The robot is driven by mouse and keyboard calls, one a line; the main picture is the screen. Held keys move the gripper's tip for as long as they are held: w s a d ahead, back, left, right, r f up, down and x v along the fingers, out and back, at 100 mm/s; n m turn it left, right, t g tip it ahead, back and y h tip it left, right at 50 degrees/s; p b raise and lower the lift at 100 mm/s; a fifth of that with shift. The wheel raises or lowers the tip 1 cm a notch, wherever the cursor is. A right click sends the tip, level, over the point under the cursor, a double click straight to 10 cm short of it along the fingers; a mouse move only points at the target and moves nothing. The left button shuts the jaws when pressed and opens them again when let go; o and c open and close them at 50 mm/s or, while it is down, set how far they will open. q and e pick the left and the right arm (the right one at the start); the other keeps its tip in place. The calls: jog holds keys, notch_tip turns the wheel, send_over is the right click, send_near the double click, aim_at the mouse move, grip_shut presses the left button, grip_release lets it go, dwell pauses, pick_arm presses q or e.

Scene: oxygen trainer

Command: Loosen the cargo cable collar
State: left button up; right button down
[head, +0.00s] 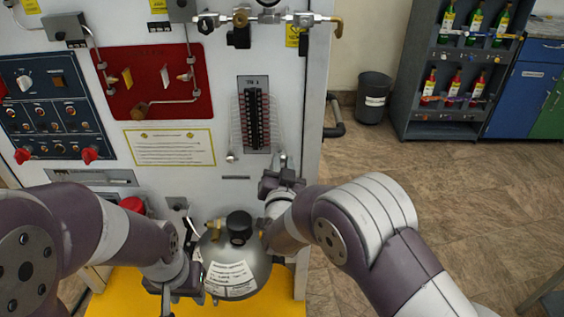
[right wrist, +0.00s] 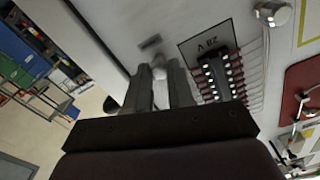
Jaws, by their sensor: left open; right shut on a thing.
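My right gripper (head: 284,176) is at the lower right of the white panel, below and right of the black connector strip. In the right wrist view its two fingers (right wrist: 160,78) are shut around a small pale, rounded part, which I take to be the cargo cable collar (right wrist: 159,74). The fingers hide most of it, and I cannot tell how far it is turned. My left gripper (head: 168,298) is open, low in the head view, left of the round grey tank, with its tips hard to make out.
The grey tank (head: 238,268) with a black cap stands on a yellow base (head: 120,300) between my arms. The connector strip (head: 254,120) has thin wires on both sides. A red plate (head: 150,85) with pipes is at upper left. Open floor (head: 450,200) lies to the right.

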jog(key=shift+n, duration=0.5)
jog(key=c, duration=1)
grip_release()
jog(key=s, duration=1.2)
jog(key=shift+s, duration=0.35)
